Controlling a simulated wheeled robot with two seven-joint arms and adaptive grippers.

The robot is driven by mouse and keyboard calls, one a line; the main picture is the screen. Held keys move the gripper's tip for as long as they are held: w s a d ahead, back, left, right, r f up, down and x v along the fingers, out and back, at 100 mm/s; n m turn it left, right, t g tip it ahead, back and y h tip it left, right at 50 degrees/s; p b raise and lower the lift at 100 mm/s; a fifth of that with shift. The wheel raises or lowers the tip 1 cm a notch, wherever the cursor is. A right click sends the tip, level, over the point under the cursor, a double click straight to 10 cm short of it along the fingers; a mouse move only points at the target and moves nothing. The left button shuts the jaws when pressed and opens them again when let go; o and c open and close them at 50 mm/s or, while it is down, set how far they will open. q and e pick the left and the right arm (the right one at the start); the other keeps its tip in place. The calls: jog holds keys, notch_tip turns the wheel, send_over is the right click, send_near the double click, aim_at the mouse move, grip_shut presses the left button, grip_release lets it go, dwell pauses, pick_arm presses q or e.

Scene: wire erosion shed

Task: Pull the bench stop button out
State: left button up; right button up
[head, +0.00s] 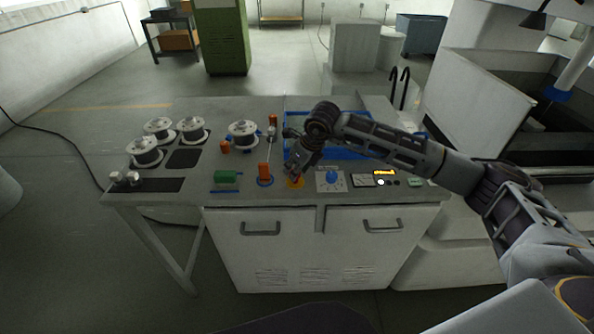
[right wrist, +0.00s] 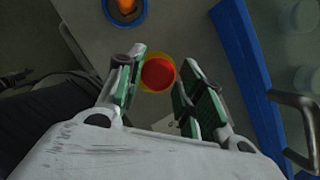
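The bench stop button (right wrist: 158,74) is a round red cap on a yellow base in the right wrist view. In the head view it sits near the bench's front edge (head: 297,183), partly hidden by my right gripper. My right gripper (right wrist: 155,84) is open above the button, with one green-padded finger on each side of the red cap. I cannot tell whether the fingers touch it. My left gripper is not in view.
The grey bench (head: 275,197) also bears an orange switch (head: 264,172) on a blue ring, left of the button. A blue knob (head: 332,177) is to its right. A green block (head: 226,177) and several spools (head: 144,150) stand further left.

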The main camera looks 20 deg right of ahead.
jog(key=shift+o, duration=1.4)
jog(key=shift+s, duration=0.1)
jog(key=shift+f, duration=0.1)
jog(key=v, duration=1.2)
